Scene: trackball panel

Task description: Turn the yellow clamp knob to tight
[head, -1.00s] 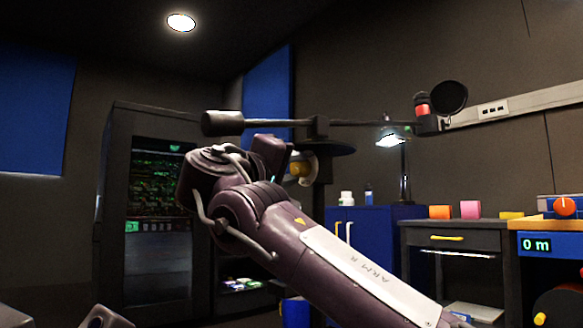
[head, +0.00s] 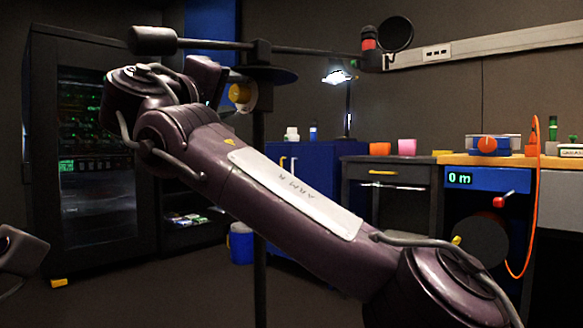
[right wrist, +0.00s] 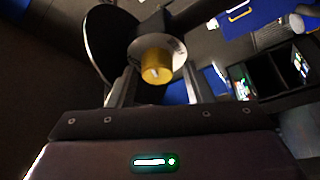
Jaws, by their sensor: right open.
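The yellow clamp knob (head: 240,93) sits on the dark stand under the boom arm, just right of my right gripper (head: 222,84) in the head view.
A boom arm (head: 310,48) with a counterweight (head: 152,41) and a microphone (head: 369,45) runs above my right arm. A dark rack cabinet (head: 45,120) stands at left. A blue cabinet (head: 300,205) and a grey desk (head: 405,172) stand behind. A bench with controls is at right.

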